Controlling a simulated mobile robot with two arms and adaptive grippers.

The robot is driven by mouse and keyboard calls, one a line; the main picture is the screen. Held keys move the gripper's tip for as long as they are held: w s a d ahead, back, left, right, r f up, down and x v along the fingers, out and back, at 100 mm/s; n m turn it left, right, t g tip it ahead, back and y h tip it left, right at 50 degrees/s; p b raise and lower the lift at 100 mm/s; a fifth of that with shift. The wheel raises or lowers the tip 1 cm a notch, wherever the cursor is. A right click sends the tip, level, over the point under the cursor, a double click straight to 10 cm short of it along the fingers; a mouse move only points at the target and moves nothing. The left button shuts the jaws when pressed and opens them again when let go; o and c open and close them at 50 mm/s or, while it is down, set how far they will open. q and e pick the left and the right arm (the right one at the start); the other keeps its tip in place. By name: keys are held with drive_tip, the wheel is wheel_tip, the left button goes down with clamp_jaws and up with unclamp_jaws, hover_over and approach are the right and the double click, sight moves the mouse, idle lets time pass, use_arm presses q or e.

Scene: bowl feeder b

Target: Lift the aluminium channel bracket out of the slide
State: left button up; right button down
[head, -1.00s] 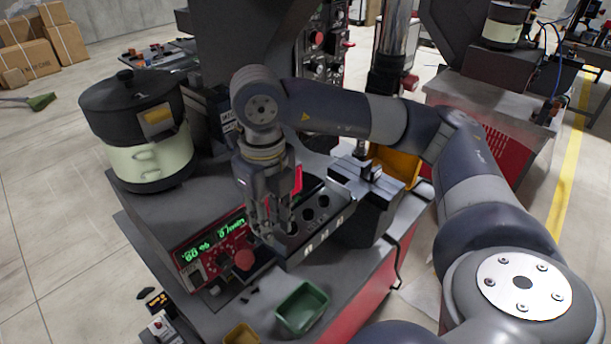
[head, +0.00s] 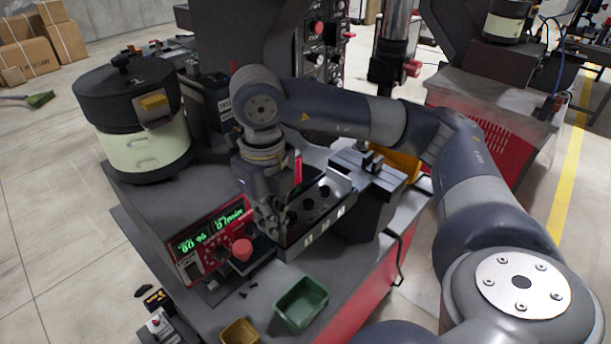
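My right gripper (head: 274,226) points down at the left end of a dark block with round holes (head: 318,208), next to the red knob. Its fingers are seen nearly edge-on and look dark against the block, so I cannot tell how far apart they are or whether anything is between them. A grey slide-like fixture (head: 368,172) stands at the block's right end, with a small upright part on it. I cannot pick out the aluminium channel bracket with certainty; the gripper and forearm cover part of this area. My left gripper is not in view.
A red control panel (head: 208,241) with green digits and a red knob (head: 242,249) sits close left of the gripper. A green bin (head: 301,304) and a yellow bin (head: 240,332) are in front. A bowl feeder (head: 140,150) stands at the left.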

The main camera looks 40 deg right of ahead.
drive_tip(key=shift+r, duration=0.2)
drive_tip(key=shift+r+p, duration=1.2)
drive_tip(key=shift+r, duration=0.65)
